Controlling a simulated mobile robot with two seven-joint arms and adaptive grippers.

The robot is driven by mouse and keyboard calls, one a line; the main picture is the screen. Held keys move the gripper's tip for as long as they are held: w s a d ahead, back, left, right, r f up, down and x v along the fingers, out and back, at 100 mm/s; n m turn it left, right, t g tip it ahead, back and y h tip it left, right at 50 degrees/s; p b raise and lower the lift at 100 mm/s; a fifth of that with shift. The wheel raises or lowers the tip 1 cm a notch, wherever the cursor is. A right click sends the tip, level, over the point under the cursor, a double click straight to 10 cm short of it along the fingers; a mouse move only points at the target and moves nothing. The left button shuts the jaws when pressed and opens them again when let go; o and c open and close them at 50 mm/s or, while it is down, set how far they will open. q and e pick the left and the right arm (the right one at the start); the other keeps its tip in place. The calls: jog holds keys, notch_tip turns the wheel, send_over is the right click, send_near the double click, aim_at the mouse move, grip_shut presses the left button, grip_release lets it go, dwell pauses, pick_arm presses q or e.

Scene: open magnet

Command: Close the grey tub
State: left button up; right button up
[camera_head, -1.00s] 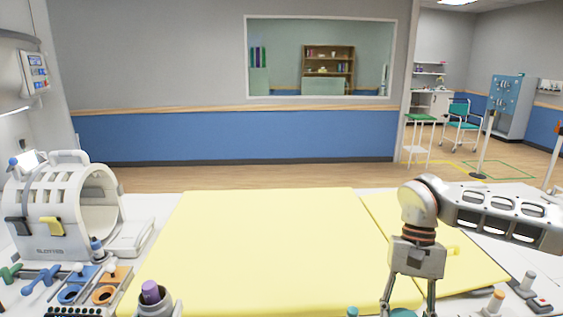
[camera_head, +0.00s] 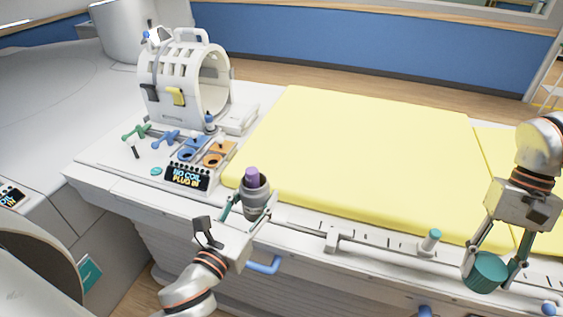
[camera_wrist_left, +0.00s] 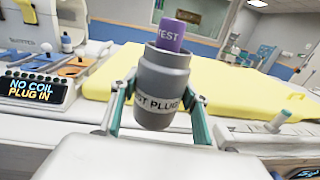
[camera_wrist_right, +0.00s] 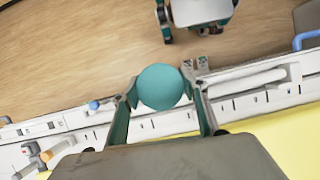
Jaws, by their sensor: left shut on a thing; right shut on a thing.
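The grey tub (camera_head: 254,200) is a dark grey cup with a pale band lettered "PLUG". A purple piece (camera_head: 251,176) lettered "TEST" sticks up out of its top. My left gripper (camera_head: 245,204) is shut around the tub and holds it roughly upright at the bed's near edge. The tub (camera_wrist_left: 162,90) and purple piece (camera_wrist_left: 171,35) fill the middle of the left wrist view. My right gripper (camera_head: 490,268) is shut on a teal round piece (camera_head: 487,273), well to the right of the tub. In the right wrist view its round teal face (camera_wrist_right: 161,87) shows between the fingers.
A yellow mat (camera_head: 350,150) covers the bed. A white ring-shaped coil (camera_head: 188,85) stands at the left behind green and blue handles. A display (camera_head: 187,178) reads "NO COIL PLUG IN". A white peg with a teal top (camera_head: 430,242) stands on the near rail.

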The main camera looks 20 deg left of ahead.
pick_arm(q)
jog(key=d+r+m+g+h, duration=0.1)
jog(key=d+m+g+h, duration=0.3)
jog(key=d, duration=1.4)
jog(key=m+h, duration=0.4)
jog(key=h, duration=0.3)
jog(key=shift+w, duration=0.25)
pick_arm(e)
jog(key=w+a+r+m+y, duration=0.1)
jog(key=w+a+r+m, duration=0.3)
jog(key=a, duration=0.6)
jog(key=a+r+m+t+y, duration=0.1)
jog(key=a+r+m, duration=0.1)
jog(key=a+r, duration=0.55)
jog(key=w+a+r+m+y, duration=0.1)
jog(key=a+r+m, duration=0.2)
jog(key=a, duration=0.8)
pick_arm(q)
jog(key=shift+r, duration=0.1)
pick_arm(e)
jog(key=shift+s+a+r+m+t+y, duration=0.15)
jog(key=shift+s+a+r+m+t, duration=0.1)
jog(key=shift+s+a+r+m, duration=0.35)
jog(key=shift+s+a+r+m+t+y, duration=0.2)
jog(key=shift+s+a+m+t, duration=0.1)
jog(key=shift+s+m, duration=0.5)
jog(key=shift+s+a+r+m+t+y, duration=0.2)
jog(key=shift+s+a+r+m, duration=0.25)
jog(key=shift+s, duration=0.45)
